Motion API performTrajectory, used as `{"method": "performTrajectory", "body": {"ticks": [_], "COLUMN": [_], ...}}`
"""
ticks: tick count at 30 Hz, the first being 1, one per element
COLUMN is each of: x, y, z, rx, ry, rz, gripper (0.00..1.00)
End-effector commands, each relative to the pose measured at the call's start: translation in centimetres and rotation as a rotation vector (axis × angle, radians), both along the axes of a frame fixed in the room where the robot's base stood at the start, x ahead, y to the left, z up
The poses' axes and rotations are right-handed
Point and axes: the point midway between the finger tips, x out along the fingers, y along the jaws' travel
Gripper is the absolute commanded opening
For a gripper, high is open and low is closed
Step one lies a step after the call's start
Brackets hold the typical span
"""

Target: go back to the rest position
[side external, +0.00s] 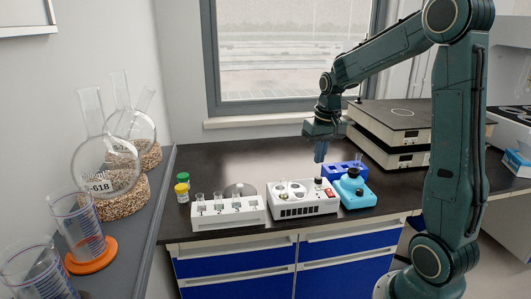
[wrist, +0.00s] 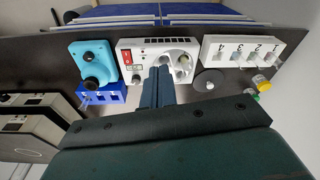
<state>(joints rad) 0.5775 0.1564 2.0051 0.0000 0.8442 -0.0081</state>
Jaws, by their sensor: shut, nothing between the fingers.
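My gripper (side external: 320,152) hangs over the black bench, fingers pointing down, above the back edge of the white device. In the wrist view its fingers (wrist: 158,75) are together, with nothing seen between them. The white device (side external: 305,207) has round wells and a red switch in the wrist view (wrist: 130,57). A white numbered rack (side external: 228,218) with several small glass vessels stands to its left in the side view. A light blue device (side external: 357,199) with a black knob stands to its right, in front of a dark blue rack (side external: 338,170).
Stacked flat instruments (side external: 393,122) stand at the back right. Green-capped and yellow-capped vials (side external: 182,194) stand near the bench's left end. A grey shelf (side external: 150,208) at left holds round flasks on cork rings (side external: 122,197) and glass cylinders (side external: 80,228). The bench's back left is clear.

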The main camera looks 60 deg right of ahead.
Motion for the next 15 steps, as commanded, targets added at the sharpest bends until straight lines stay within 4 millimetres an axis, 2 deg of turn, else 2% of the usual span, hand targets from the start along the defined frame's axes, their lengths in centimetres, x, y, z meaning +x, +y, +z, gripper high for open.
{"method": "performTrajectory", "body": {"ticks": [1, 6, 15], "x": [-0.2, -1.2, -4.3], "y": [1.3, 5.3, 11.6], "z": [1.0, 3.4, 6.4], "rx": [-0.01, -0.033, -0.067], "ry": [-0.016, -0.058, -0.14], "rz": [0.026, 0.106, 0.244], "gripper": [0.0, 0.0, 0.0]}}
